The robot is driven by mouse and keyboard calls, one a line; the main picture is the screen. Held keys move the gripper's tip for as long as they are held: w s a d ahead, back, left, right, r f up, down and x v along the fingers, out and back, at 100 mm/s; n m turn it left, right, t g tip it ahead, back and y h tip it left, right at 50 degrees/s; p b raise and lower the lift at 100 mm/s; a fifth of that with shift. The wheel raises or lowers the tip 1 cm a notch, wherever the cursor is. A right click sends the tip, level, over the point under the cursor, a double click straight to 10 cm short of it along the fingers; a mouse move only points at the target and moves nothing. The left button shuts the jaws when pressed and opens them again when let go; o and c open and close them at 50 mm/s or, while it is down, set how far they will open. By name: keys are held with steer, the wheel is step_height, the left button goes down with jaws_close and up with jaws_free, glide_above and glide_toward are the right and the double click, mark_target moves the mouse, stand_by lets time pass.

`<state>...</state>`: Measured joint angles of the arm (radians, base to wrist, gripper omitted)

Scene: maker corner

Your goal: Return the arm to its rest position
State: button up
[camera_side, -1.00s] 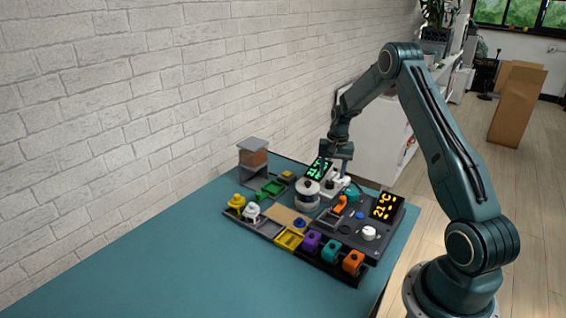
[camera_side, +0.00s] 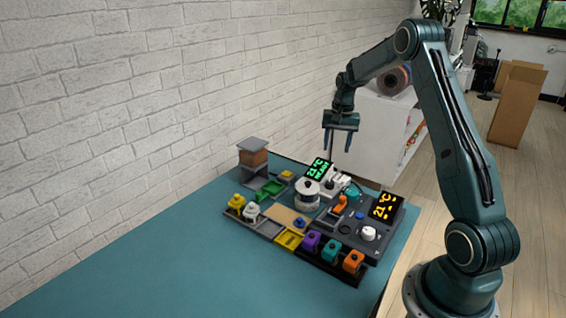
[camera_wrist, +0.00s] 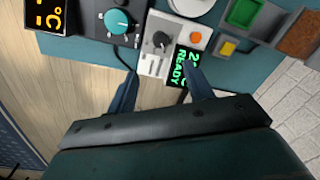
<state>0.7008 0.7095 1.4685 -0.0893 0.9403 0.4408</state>
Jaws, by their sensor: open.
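My gripper (camera_side: 340,142) is raised above the back of the bench in the side view, with its two fingers apart and nothing between them. In the wrist view my gripper (camera_wrist: 158,90) also shows its fingers spread, above the grey control box with a dark knob (camera_wrist: 161,40). A green-lit display (camera_wrist: 186,68) with "READY" on it is beside that box, partly hidden by a finger. In the side view the green display (camera_side: 318,168) reads 21 °C and lies below the gripper.
The teal bench (camera_side: 150,270) carries a round white-topped device (camera_side: 307,195), an orange-lit display (camera_side: 385,206), purple, teal and orange blocks, and small trays. A brick wall (camera_side: 150,110) runs along the left. The bench front is clear.

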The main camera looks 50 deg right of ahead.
steer(key=s+a+r+n+t+h, duration=0.1)
steer(key=s+a+r+n, duration=0.2)
steer(key=a+r, duration=0.6)
steer(key=s+a+r+n+t, duration=0.1)
steer(key=s+a+r+n, duration=0.2)
steer(key=a+r, duration=0.65)
steer(key=s+a+n+t, duration=0.3)
steer(key=s+a+n, duration=0.3)
steer(key=s+a, duration=0.9)
steer(key=s, duration=0.3)
steer(key=shift+s+f+y, duration=0.2)
steer(key=shift+f+y, duration=0.1)
steer(key=shift+y, duration=0.1)
